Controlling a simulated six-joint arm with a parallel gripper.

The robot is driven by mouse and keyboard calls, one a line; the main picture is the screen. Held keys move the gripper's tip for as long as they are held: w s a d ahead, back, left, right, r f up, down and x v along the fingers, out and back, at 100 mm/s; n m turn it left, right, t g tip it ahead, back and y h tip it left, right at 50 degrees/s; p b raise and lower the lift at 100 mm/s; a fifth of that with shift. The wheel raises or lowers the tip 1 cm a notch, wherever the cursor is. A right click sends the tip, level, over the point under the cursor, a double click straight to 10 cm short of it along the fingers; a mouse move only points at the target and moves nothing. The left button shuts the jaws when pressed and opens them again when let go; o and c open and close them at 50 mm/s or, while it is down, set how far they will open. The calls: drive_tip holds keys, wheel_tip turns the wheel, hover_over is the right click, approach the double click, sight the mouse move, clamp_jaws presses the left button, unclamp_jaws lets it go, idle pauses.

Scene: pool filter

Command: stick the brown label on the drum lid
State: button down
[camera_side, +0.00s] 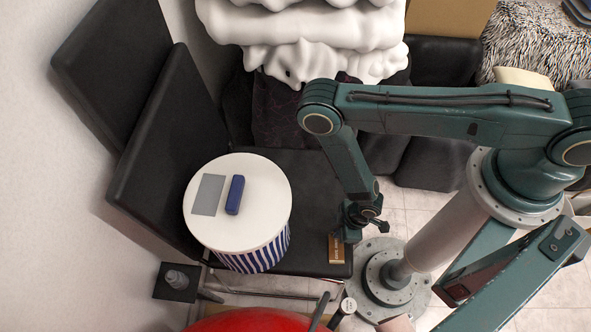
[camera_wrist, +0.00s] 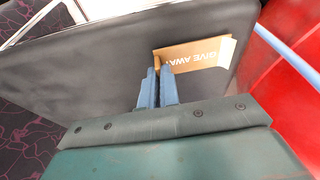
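The brown label (camera_side: 337,250) lies at the front right edge of the black seat; in the wrist view the label (camera_wrist: 203,53) reads "GIVE AWAY" in white letters. My gripper (camera_side: 349,232) is down at the label. In the wrist view its two blue fingers (camera_wrist: 158,70) are close together, with the label's left end between their tips. The drum lid (camera_side: 266,213) is white and round, on a blue-and-white striped drum to the left of my gripper. A grey rectangle (camera_side: 208,195) and a dark blue oblong object (camera_side: 235,194) lie on the lid.
The black seat (camera_side: 312,190) is clear between drum and gripper. Black back panels (camera_side: 160,150) stand left of the drum. White lumpy cushions (camera_side: 310,40) are piled behind. A red round thing (camera_side: 255,322) is in front; red also fills the wrist view's right side (camera_wrist: 285,75).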

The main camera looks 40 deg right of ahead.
drive_tip(key=shift+w+d+r, duration=0.15)
drive_tip(key=shift+r, duration=0.65)
drive_tip(key=shift+w+d+r, duration=0.15)
drive_tip(key=shift+r, duration=0.6)
idle(0.9)
drive_tip(key=shift+r, duration=0.15)
drive_tip(key=shift+w+a+v, duration=0.1)
drive_tip(key=shift+a+v, duration=0.05)
drive_tip(key=shift+v, duration=0.65)
drive_tip(key=shift+w+a+v, duration=0.1)
drive_tip(key=shift+w+v, duration=0.05)
drive_tip(key=shift+v, duration=0.6)
drive_tip(key=shift+w+a+v, duration=0.1)
drive_tip(key=shift+a+v, duration=0.05)
drive_tip(key=shift+v, duration=0.65)
drive_tip(key=shift+r, duration=0.1)
drive_tip(key=shift+w, duration=0.1)
